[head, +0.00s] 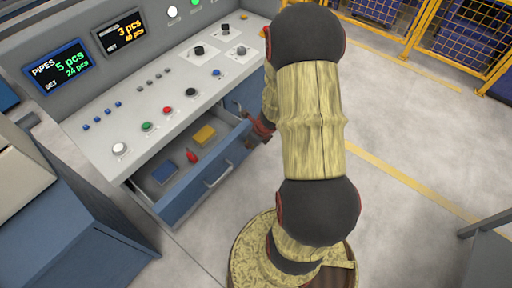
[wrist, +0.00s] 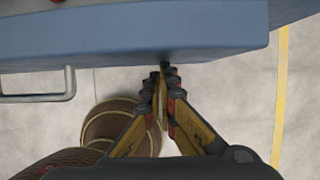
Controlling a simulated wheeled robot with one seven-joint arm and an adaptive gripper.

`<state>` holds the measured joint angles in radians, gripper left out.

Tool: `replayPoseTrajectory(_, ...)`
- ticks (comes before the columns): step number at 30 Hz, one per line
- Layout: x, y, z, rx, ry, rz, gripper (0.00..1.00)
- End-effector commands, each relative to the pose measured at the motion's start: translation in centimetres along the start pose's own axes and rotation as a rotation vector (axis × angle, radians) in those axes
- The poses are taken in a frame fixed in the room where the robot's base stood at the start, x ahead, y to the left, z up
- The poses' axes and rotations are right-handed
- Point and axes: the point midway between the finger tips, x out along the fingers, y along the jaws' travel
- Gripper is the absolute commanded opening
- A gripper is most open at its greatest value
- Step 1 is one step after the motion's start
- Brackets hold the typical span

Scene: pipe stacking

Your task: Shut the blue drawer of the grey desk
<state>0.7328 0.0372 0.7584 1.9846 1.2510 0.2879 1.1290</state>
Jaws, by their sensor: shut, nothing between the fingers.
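The blue drawer (head: 187,197) of the grey desk (head: 182,84) stands open, pulled out toward the floor side. Its metal handle (head: 219,175) is on the front panel. In the wrist view the drawer front (wrist: 130,35) spans the top, with the handle (wrist: 66,96) at the left. My gripper (head: 262,130) is by the right end of the drawer front, partly hidden by my arm. In the wrist view my gripper (wrist: 164,70) is shut and empty, its fingertips at the lower edge of the drawer front, well right of the handle. I cannot tell whether they touch it.
Inside the drawer lie a yellow box (head: 204,135), a red object (head: 192,156) and a blue item (head: 164,172). A blue-grey cabinet (head: 80,240) stands at the left. Yellow fencing (head: 465,35) is at the back right. The floor (head: 410,130) right of my arm is clear.

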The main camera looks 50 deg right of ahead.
Motion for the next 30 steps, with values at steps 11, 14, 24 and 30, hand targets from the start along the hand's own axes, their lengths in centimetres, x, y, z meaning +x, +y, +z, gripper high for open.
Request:
replayPoseTrajectory(11,3.2,0.1,9.1,-0.004,0.001,0.002,0.00)
replayPoseTrajectory(14,3.9,0.1,11.1,-0.003,0.001,0.002,0.00)
replayPoseTrajectory(24,5.8,0.0,15.1,0.000,0.001,0.000,0.00)
replayPoseTrajectory(30,6.3,0.0,15.9,0.000,0.000,0.000,0.00)
